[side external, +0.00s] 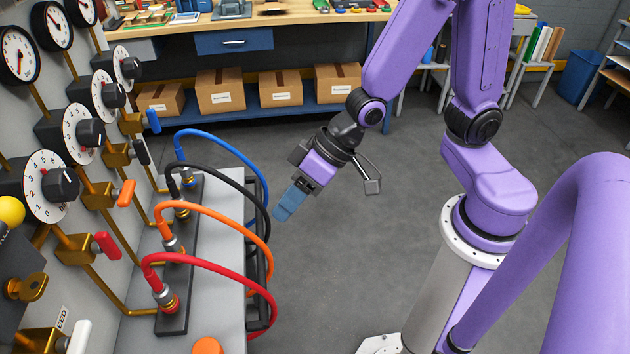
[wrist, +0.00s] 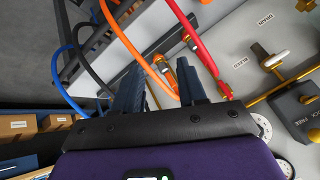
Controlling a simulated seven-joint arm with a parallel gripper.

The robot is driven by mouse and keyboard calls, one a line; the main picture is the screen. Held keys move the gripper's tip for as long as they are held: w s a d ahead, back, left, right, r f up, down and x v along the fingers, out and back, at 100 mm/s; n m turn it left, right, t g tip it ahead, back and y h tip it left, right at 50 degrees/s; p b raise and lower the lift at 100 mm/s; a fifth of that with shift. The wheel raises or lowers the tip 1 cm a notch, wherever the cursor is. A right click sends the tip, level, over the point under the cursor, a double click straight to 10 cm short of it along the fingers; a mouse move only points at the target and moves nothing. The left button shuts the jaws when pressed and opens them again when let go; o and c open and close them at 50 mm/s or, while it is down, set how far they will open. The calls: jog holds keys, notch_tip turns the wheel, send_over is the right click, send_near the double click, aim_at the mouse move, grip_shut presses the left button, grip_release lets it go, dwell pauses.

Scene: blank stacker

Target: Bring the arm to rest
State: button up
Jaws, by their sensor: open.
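My gripper (side external: 285,207) hangs in the air to the right of the hose bench, with its blue fingers pointing down and left. It looks empty. In the wrist view, the two dark fingers of my gripper (wrist: 160,88) stand apart with a gap between them. The orange hose (wrist: 130,45) and the red hose (wrist: 190,30) pass beyond the fingertips. The purple arm is mine and is bent above its pedestal at the right.
Blue (side external: 215,136), black (side external: 222,170), orange (side external: 215,211) and red (side external: 215,266) hoses arch from a manifold (side external: 178,318) over the bench's right edge. A gauge panel (side external: 90,175) stands left. Boxes (side external: 220,92) sit on a shelf behind. The floor (side external: 330,270) is clear.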

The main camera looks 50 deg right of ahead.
jog(key=s+d+r+n+g+h, duration=0.2)
jog(key=s+d+n+h, duration=0.1)
jog(key=s+d, duration=0.3)
jog(key=s+d+r+n+g+h, duration=0.2)
jog(key=s+d+r+n, duration=0.1)
jog(key=s+d+n, duration=0.2)
jog(key=shift+s+d+n+h, duration=0.4)
jog(key=shift+s+d, duration=0.7)
